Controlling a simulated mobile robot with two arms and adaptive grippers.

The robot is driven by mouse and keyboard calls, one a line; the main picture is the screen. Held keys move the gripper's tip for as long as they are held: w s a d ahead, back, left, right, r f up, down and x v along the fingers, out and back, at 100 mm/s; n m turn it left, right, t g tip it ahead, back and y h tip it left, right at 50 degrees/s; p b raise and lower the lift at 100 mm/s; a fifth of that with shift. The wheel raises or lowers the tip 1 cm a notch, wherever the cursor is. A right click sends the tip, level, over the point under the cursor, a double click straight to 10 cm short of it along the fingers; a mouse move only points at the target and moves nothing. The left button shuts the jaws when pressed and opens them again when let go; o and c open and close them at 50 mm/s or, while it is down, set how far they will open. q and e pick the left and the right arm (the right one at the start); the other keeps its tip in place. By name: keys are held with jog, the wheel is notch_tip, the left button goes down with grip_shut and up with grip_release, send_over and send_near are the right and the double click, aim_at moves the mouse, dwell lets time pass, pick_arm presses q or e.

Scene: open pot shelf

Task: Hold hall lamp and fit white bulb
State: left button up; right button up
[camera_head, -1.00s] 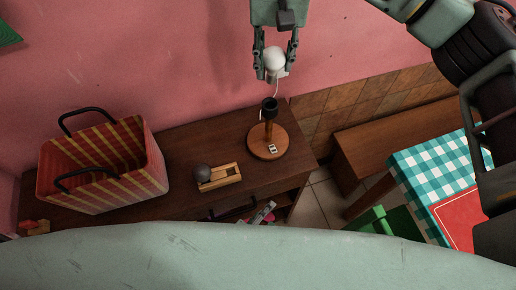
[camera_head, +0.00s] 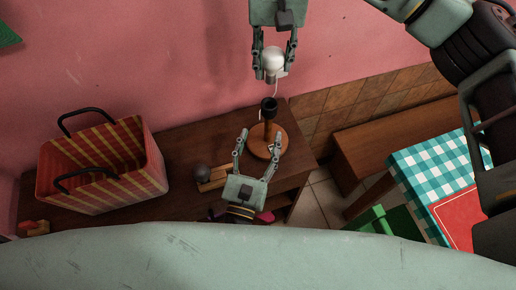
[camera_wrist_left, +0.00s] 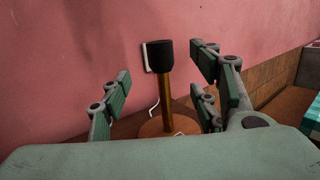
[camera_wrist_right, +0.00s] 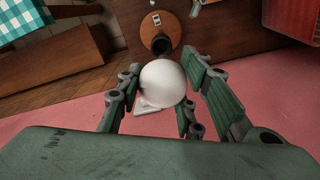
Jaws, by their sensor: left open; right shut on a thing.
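The hall lamp (camera_head: 270,118) stands upright on the dark wooden cabinet, with a round wooden base, a brass-coloured stem and a black socket. In the left wrist view, its stem (camera_wrist_left: 166,92) shows between my open fingers, apart from them. My left gripper (camera_head: 259,138) is open and empty, low in front of the lamp. My right gripper (camera_head: 274,76) is shut on the white bulb (camera_head: 272,60) above the socket. In the right wrist view, the bulb (camera_wrist_right: 163,84) sits between the fingers, and the socket (camera_wrist_right: 162,44) shows beyond it, apart.
A red and yellow striped basket (camera_head: 105,165) stands on the cabinet's left. A small wooden block with a dark ball (camera_head: 202,174) lies left of my left gripper. A checkered table (camera_head: 425,165) and a green chair (camera_head: 385,222) are at the right. A white wall plate (camera_wrist_right: 150,108) is behind the bulb.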

aim_at(267, 117)
pick_arm(q)
jog(key=x, duration=1)
jog(key=shift+f, duration=0.1)
jog(key=shift+c, duration=0.7)
grip_shut()
pick_arm(e)
jog(key=shift+w+f, duration=0.1)
jog(key=shift+f, duration=3.2)
